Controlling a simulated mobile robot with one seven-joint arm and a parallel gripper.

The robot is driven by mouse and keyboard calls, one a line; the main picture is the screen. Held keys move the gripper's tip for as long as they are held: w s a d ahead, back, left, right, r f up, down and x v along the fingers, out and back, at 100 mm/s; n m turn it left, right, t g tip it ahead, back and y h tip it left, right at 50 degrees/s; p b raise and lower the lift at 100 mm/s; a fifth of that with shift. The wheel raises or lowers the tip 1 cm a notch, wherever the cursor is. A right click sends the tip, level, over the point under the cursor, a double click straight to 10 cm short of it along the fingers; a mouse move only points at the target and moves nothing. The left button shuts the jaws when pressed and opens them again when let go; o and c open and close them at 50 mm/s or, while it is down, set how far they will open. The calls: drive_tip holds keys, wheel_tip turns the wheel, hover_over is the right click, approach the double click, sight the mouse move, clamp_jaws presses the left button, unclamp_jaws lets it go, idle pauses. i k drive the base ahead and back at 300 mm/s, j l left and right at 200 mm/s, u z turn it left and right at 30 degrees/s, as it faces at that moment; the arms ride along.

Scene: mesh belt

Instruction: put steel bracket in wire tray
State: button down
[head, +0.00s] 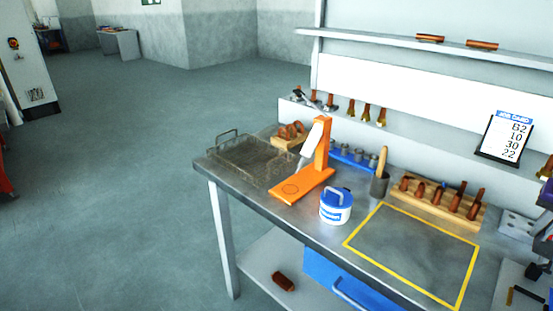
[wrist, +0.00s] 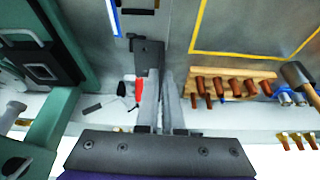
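The wire tray (head: 243,162) is a shallow mesh basket with raised handles on the left end of the steel bench in the head view; no bracket shows in it. A grey metal piece with dark holes (head: 517,225) lies right of the tool rack and may be the steel bracket; I cannot be sure. In the wrist view my gripper (wrist: 162,75) points down over the bench, its two grey fingers close together with a narrow gap. A dark flat metal piece (wrist: 148,55) shows just beyond the fingertips. Whether anything is between the fingers is unclear.
An orange stand (head: 309,180) stands beside the tray, with a blue-lidded white tub (head: 336,205) near it. A yellow-outlined area (head: 405,250) is empty. A wooden rack (head: 442,204) holds several brown-handled tools. A green machine (wrist: 55,50) is close left in the wrist view.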

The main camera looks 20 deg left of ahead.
sight(251, 160)
drive_tip(key=i+j, duration=0.15)
drive_tip(key=j, duration=0.4)
drive_tip(key=i+j+z, duration=0.1)
drive_tip(key=j, duration=0.45)
drive_tip(key=i+j, duration=0.15)
drive_tip(key=j, duration=0.4)
drive_tip(key=i+j+z, duration=0.1)
drive_tip(key=j, duration=0.4)
drive_tip(key=i+j, duration=0.15)
drive_tip(key=j, duration=0.45)
drive_tip(key=i+j, duration=0.1)
drive_tip(key=j, duration=0.45)
drive_tip(key=i+j+z, duration=0.1)
drive_tip(key=j, duration=0.45)
